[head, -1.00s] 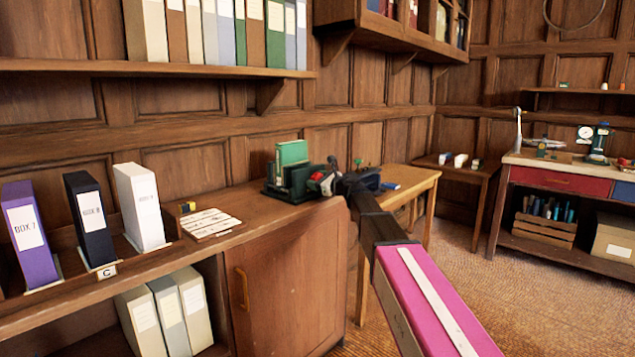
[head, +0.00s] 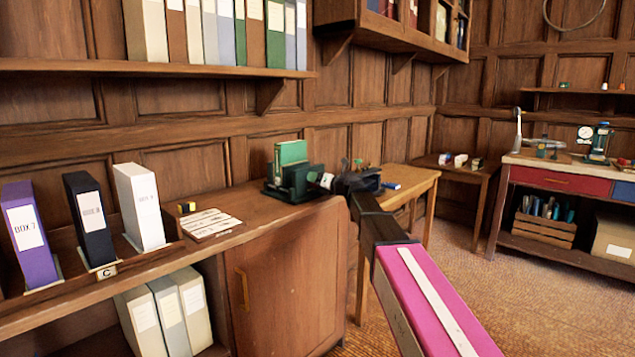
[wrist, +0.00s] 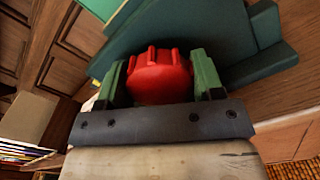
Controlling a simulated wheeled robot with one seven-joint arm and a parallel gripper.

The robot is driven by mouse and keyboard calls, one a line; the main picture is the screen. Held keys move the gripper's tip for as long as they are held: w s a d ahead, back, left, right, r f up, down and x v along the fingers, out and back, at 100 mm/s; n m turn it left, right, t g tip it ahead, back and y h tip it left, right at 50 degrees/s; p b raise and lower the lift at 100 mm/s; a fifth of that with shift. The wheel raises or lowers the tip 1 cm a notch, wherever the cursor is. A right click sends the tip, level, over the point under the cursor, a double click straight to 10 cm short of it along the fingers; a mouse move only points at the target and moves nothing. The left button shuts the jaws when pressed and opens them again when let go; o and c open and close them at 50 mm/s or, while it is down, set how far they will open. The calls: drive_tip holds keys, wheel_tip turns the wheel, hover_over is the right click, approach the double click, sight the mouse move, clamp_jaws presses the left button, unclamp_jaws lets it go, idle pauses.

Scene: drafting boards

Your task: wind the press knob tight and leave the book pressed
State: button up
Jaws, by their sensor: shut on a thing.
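The press (head: 300,184) is dark green and stands on the end of the wooden cabinet top. A green book (head: 291,152) stands upright in it, its top above the press. In the wrist view the press body (wrist: 215,35) fills the upper part, and a lighter green strip, likely the book (wrist: 105,14), shows at the top left. The ribbed red knob (wrist: 158,77) sits between the green fingers of my gripper (wrist: 160,82), which is shut on it. In the head view my gripper (head: 324,181) is at the right side of the press and hides the knob.
Box files (head: 90,215) stand farther left. A wooden table (head: 415,178) stands behind my arm. The cabinet top between cards and press is clear.

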drive_tip(key=shift+s, duration=0.1)
drive_tip(key=m, duration=0.4)
drive_tip(key=shift+m, duration=1.5)
drive_tip(key=shift+m, duration=1)
drive_tip(key=o, duration=0.9)
